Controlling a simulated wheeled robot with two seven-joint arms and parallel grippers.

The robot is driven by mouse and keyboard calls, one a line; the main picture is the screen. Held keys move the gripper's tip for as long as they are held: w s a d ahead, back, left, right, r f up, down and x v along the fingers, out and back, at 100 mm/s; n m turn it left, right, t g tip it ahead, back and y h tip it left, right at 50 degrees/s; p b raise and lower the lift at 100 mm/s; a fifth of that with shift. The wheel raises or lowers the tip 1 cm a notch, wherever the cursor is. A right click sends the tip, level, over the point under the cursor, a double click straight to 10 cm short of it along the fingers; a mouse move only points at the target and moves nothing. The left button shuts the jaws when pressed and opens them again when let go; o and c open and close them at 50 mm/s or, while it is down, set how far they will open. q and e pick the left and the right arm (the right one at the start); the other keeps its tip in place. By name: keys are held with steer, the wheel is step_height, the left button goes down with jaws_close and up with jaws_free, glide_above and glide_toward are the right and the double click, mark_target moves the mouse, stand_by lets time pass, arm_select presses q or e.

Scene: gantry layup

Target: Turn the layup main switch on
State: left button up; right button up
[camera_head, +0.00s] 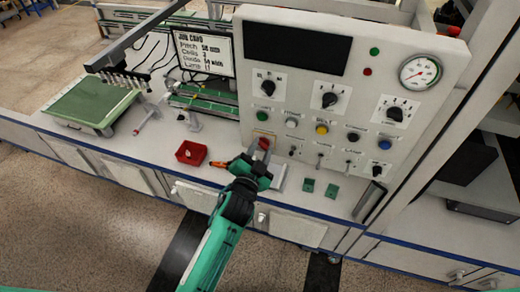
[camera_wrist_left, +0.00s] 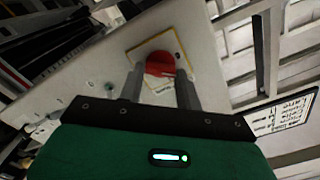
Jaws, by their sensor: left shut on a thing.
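The main switch is a red knob (camera_head: 264,143) on a yellow-edged plate at the lower left of the grey control panel (camera_head: 300,98). In the left wrist view the red knob (camera_wrist_left: 160,64) sits between the two fingers of my left gripper (camera_wrist_left: 158,82). My left gripper (camera_head: 258,160) is at the panel and is shut on the red knob. The gripper hides part of the knob and its plate in the head view. The knob's exact turn position cannot be told. My right gripper is not in view.
Several selector knobs, buttons and a round gauge (camera_head: 420,72) are on the panel. A red bin (camera_head: 191,152) stands on the bench left of my gripper. A job card (camera_head: 203,53) and a green board (camera_head: 92,102) are further left.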

arm_select(q)
steer(key=m, duration=0.5)
steer(key=shift+m, duration=0.3)
steer(key=m+p, duration=0.1)
steer(key=m, duration=0.3)
steer(key=shift+f+m, duration=0.15)
steer(key=shift+m, duration=0.15)
steer(key=o, duration=1)
steer(key=shift+d, duration=0.1)
steer(key=shift+b+v, duration=2.1)
steer(key=shift+v, duration=4.85)
